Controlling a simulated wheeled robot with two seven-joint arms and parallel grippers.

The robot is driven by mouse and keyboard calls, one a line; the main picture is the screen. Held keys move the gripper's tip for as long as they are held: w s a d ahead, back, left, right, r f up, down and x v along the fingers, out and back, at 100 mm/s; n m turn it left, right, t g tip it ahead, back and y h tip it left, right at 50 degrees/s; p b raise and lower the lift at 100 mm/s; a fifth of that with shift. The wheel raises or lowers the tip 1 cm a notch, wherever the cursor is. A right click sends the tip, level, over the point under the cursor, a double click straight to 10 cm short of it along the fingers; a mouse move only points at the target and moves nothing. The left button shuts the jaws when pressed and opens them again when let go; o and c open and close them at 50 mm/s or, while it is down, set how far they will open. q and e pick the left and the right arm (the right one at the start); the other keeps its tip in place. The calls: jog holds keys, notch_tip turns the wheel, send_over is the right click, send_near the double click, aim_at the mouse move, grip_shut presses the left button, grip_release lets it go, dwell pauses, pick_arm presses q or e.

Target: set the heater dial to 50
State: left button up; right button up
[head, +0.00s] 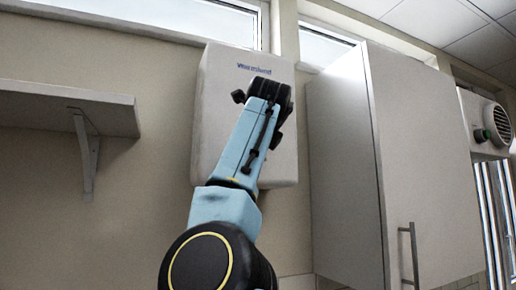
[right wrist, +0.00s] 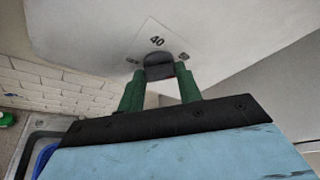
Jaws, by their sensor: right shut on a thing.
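The heater is a white box (head: 220,100) high on the wall in the head view, with blue lettering near its top. My right arm reaches up in front of it. In the right wrist view the heater's underside (right wrist: 232,38) carries a small plate that reads 40. Below the number is the dark grey dial (right wrist: 158,67). My right gripper (right wrist: 161,74) is shut on the dial, with one green finger on each side of it. My left gripper is in neither view.
A grey cabinet (head: 340,160) with a bar handle hangs right of the heater. A shelf (head: 60,107) on a bracket is at the left. A vented unit (head: 478,120) is at the far right. The wrist view shows white brick tiles (right wrist: 60,90) at left.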

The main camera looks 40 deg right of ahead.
jog(key=o, duration=1)
jog(key=shift+b+v, duration=1.7)
jog(key=shift+v, duration=5.05)
jog(key=shift+d, duration=0.1)
